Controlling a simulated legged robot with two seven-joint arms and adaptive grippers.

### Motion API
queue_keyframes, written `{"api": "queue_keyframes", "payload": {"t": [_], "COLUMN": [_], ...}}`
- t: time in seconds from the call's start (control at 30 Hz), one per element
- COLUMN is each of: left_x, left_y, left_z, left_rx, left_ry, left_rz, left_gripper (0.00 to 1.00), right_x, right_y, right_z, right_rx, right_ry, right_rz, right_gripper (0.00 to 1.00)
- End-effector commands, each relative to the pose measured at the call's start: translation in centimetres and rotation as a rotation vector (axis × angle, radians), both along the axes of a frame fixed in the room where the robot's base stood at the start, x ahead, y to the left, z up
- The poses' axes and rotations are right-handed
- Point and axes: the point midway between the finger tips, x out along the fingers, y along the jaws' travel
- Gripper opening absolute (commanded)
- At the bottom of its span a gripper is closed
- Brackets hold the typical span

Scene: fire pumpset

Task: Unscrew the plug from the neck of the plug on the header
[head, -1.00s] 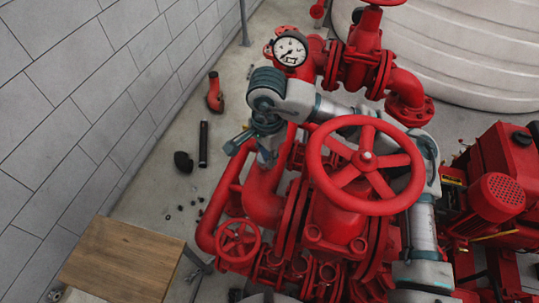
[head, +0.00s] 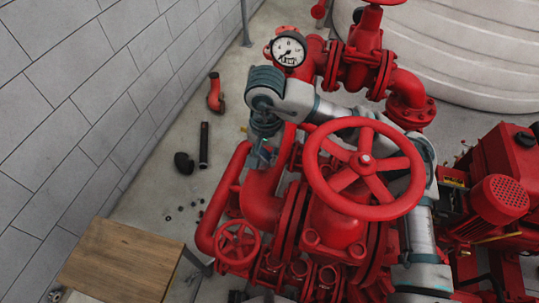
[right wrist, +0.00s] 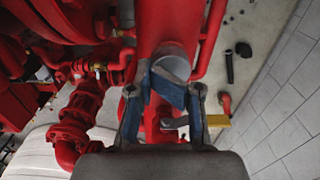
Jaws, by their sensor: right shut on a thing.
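My right gripper (head: 264,152) reaches down beside the red header pipe (head: 262,198) in the head view, partly hidden by its own wrist. In the right wrist view, the blue fingers of this gripper (right wrist: 168,84) close in on a short grey round plug (right wrist: 174,62) on the red header (right wrist: 160,28). The gripper is shut on it. The fingers hide part of the plug, and I cannot tell the plug from its neck. My left gripper is not in view.
A large red handwheel (head: 365,160) stands in front of my right arm. A pressure gauge (head: 288,51) is just behind the wrist. A yellow handle (right wrist: 217,121) lies close to the fingers. A wooden tabletop (head: 120,262) is at lower left; loose parts lie on the floor.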

Motion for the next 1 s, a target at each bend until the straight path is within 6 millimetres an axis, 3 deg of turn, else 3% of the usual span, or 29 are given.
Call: {"api": "queue_keyframes", "payload": {"t": [0.17, 0.47, 0.8, 1.0], "left_x": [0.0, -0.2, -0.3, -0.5], "left_y": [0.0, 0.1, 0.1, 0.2], "left_z": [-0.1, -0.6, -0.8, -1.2], "left_rx": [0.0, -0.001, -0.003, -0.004], "left_ry": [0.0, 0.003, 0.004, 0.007], "left_rz": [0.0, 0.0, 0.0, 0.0], "left_gripper": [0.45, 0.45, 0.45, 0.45], "right_x": [-0.2, -0.2, -0.3, -0.3], "right_y": [0.5, 0.7, 0.8, 0.9], "right_z": [-0.2, -0.4, -0.7, -0.9], "right_rx": [0.007, 0.003, -0.005, -0.008], "right_ry": [0.002, 0.006, 0.009, 0.012], "right_rz": [0.035, 0.391, 0.437, 0.708], "right_gripper": [0.0, 0.0, 0.0, 0.0]}}
